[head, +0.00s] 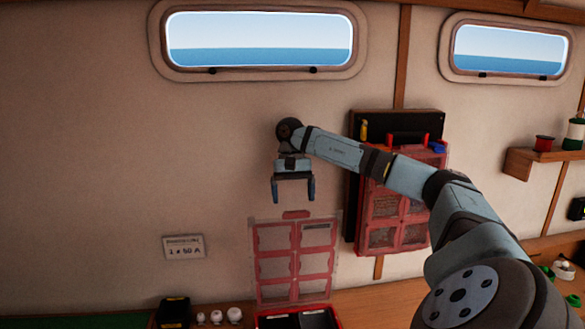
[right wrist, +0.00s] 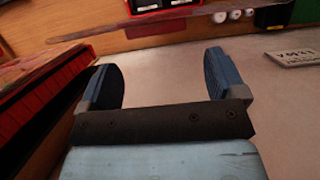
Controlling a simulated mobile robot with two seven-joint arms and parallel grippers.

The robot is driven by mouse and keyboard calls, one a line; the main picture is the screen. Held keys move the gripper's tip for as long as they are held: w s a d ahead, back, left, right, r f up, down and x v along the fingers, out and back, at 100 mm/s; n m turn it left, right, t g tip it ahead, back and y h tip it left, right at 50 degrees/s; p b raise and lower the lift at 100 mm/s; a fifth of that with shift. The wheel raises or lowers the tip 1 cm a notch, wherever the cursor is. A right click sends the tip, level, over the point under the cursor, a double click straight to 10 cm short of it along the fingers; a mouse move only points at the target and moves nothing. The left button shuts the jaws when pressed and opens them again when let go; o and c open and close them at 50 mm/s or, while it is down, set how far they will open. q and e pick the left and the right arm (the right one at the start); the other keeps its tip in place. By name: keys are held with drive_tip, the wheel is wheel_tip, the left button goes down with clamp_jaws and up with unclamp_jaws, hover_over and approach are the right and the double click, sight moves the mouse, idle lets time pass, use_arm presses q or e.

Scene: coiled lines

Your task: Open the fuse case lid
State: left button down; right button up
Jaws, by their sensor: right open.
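The fuse case (head: 300,318) sits on the bench at the bottom of the head view, cut off by the picture edge. It has a red rim and dark compartments. Its clear lid (head: 293,262), with a red frame, stands up behind the case, near the wall. My right gripper (head: 293,190) is open and empty, pointing down a little above the lid's upper edge, apart from it. In the right wrist view the open fingers (right wrist: 163,75) have nothing between them, and part of the case (right wrist: 150,6) shows at the top. My left gripper is not in view.
A dark wall panel (head: 396,122) with a red-framed clear cover (head: 395,205) hangs right of the gripper, behind my right forearm. A label (head: 184,247) is on the wall at left. A black box (head: 173,312) and white knobs (head: 234,314) stand left of the case.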

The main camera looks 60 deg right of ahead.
drive_tip(key=p+v, duration=0.3)
drive_tip(key=v, duration=0.8)
drive_tip(key=shift+s+a, duration=0.25)
drive_tip(key=shift+a, duration=0.1)
drive_tip(key=shift+r, duration=0.2)
drive_tip(key=shift+d, duration=0.1)
idle(0.4)
